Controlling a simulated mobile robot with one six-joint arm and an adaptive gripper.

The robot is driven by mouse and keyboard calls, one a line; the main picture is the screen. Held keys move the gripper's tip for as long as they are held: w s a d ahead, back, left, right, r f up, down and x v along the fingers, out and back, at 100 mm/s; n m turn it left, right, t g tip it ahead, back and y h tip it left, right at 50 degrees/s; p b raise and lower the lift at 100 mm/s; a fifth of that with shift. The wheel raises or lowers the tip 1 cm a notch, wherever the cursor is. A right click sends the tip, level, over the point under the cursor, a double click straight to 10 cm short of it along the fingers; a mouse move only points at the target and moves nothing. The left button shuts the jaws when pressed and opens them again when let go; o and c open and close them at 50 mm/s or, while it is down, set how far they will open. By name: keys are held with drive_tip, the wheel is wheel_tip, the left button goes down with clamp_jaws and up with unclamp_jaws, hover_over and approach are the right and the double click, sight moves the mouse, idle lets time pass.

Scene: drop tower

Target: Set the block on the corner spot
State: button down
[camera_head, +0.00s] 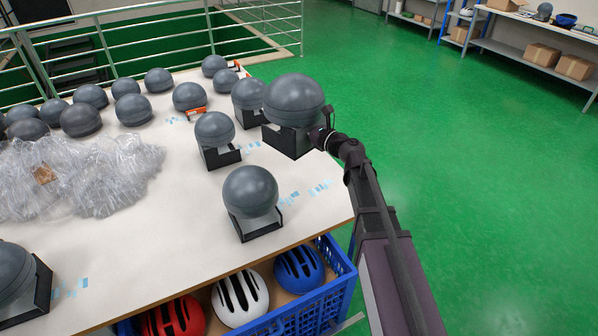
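No plain block shows; the thing at my gripper (320,136) is a dark grey ball (293,98) on a black angular stand (287,141). It looks larger than its neighbours and seems raised above the right edge of the white table (150,235). My gripper meets the stand from the right and appears shut on it; its fingertips are mostly hidden. Pale blue tape marks (320,189) lie near the table's right front corner, with bare table around them. More blue marks (288,197) lie beside another ball on a stand (250,192).
Several more grey balls, some on black stands, stand across the table. Crumpled clear plastic (75,175) covers the left side. A blue crate (335,300) with red, white and blue helmets is below the front edge. Metal railings (130,45) stand behind; green floor is open at right.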

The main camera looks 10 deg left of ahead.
drive_tip(key=w+a+f+m+t+h+b, duration=0.1)
drive_tip(key=w+f+m+t+h+b, duration=0.2)
drive_tip(key=w+f+b, duration=0.9)
wheel_tip(320, 180, down, 2)
drive_tip(key=shift+w+a+f+m+t+h+b, duration=0.35)
drive_tip(key=shift+t+h+b, duration=0.2)
drive_tip(key=shift+b, duration=0.7)
drive_tip(key=shift+r, duration=0.15)
wheel_tip(320, 180, down, 6)
drive_tip(key=b, duration=0.6)
drive_tip(key=shift+f, duration=0.2)
drive_tip(key=shift+f+b, duration=1.85)
drive_tip(key=shift+b, duration=0.15)
drive_tip(key=c, duration=0.6)
unclamp_jaws()
drive_tip(key=shift+c, duration=0.2)
